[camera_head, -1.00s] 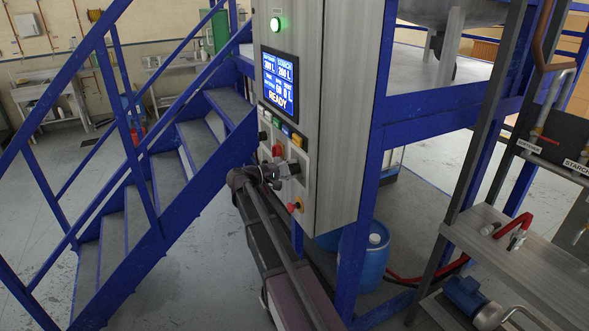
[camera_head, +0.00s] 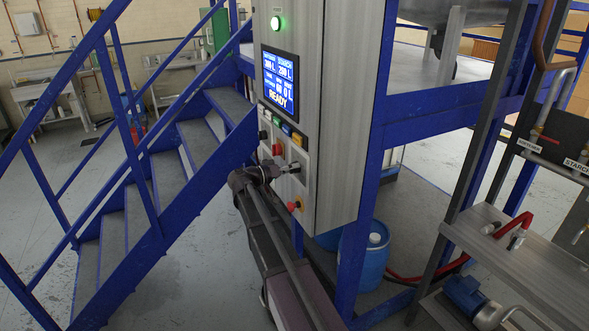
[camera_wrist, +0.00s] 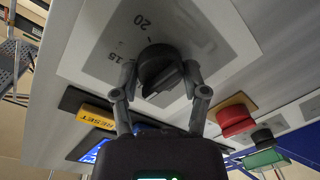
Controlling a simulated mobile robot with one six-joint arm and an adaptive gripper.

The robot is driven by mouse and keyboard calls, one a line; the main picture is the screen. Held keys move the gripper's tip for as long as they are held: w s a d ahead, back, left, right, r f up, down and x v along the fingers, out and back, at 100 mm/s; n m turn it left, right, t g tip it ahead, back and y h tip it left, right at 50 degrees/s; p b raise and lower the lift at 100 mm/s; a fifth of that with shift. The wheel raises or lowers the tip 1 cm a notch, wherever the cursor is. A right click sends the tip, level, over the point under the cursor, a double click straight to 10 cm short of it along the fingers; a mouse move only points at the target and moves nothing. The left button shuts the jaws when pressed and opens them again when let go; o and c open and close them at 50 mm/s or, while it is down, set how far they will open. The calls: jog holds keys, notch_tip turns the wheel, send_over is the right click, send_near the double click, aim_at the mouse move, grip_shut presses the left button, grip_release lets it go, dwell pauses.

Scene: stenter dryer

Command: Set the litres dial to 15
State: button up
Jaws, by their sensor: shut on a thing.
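The litres dial (camera_wrist: 158,72) is a dark round knob with a raised grip on a pale plate (camera_wrist: 85,62) in the wrist view. The printed marks 20 and 15 show beside it. I cannot tell exactly which mark its pointer meets. My gripper (camera_wrist: 160,76) is shut on the dial, one finger on each side. In the head view my gripper (camera_head: 283,169) is at the front of the grey control cabinet (camera_head: 340,110), and it largely hides the dial. The lit blue screen (camera_head: 280,80) above reads READY; its smaller figures are blurred.
A red knob (camera_head: 278,149) and a red-orange mushroom button (camera_head: 295,206) sit close to my gripper. The wrist view shows a yellow RESET label (camera_wrist: 96,114) and a red button (camera_wrist: 237,118) nearby. Blue stairs (camera_head: 165,190) stand left of the cabinet, and a blue drum (camera_head: 364,258) below right.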

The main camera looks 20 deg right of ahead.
jog(key=m, duration=0.5)
jog(key=shift+a+f+t, duration=0.1)
jog(key=shift+t, duration=0.2)
jog(key=m+b, duration=0.1)
jog(key=m, duration=0.4)
jog(key=shift+h, duration=0.3)
jog(key=shift+m, duration=0.3)
jog(key=o, duration=1.1)
jog(key=shift+a, duration=0.1)
jog(key=shift+o, duration=0.2)
